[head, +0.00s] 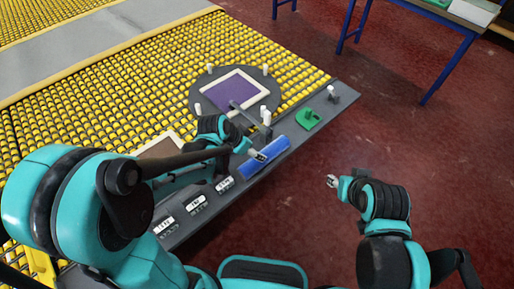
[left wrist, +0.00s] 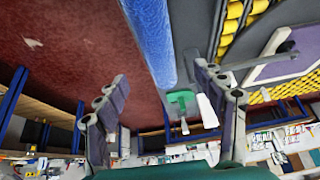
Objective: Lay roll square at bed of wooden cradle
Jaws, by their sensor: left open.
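A blue roll (head: 266,155) lies along the front edge of the grey worktable, and its long blue body also shows in the left wrist view (left wrist: 152,38). I cannot make out a wooden cradle in either view.
A purple rug piece (head: 231,88) with a pale border lies on a round grey plate (head: 270,84) with white pegs. A green item (head: 308,118) sits beyond the roll. Labelled grey items (head: 195,203) line the front edge. Yellow rollers (head: 90,110) cover the rear.

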